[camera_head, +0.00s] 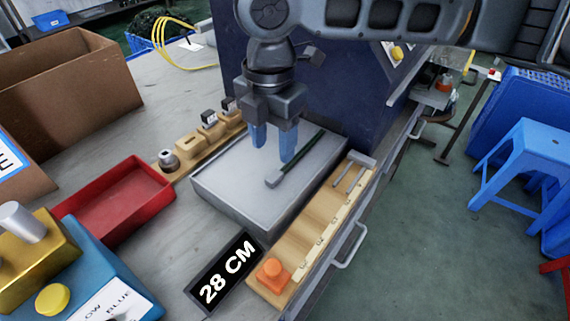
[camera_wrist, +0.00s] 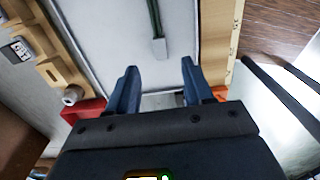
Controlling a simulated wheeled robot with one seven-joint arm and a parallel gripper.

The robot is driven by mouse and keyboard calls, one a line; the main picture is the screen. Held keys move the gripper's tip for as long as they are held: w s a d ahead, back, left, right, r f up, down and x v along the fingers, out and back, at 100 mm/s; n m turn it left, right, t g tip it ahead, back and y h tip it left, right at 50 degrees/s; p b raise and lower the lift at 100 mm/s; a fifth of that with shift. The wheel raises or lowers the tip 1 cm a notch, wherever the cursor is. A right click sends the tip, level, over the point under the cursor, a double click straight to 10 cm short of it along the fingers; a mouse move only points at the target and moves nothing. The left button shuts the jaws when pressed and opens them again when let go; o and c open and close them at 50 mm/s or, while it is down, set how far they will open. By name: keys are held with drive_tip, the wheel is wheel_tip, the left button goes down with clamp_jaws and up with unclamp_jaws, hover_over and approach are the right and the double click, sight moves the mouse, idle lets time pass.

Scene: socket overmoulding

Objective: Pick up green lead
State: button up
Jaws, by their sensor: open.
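The green lead (camera_head: 302,155) lies on a grey metal block with a flat top (camera_head: 225,183). It is a thin dark green rod with a grey square end toward the front left. My gripper (camera_head: 273,150) points down above the block, with its two blue fingers apart and nothing between them. In the head view the right finger is close to the lead; I cannot tell the exact gap in height. In the wrist view the lead (camera_wrist: 156,25) lies ahead of the open fingertips (camera_wrist: 158,72), with its grey end nearest them.
A wooden strip fixture (camera_head: 315,235) with an orange knob runs along the block's right side. A wooden holder with several parts (camera_head: 195,145) stands at its left. A red tray (camera_head: 115,203), a "28 CM" sign (camera_head: 225,273) and a cardboard box (camera_head: 65,85) are nearby.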

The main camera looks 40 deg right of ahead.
sight(275, 174)
drive_tip(key=shift+d+f, duration=0.1)
drive_tip(key=shift+f, duration=3.5)
drive_tip(key=shift+c, duration=0.5)
clamp_jaws()
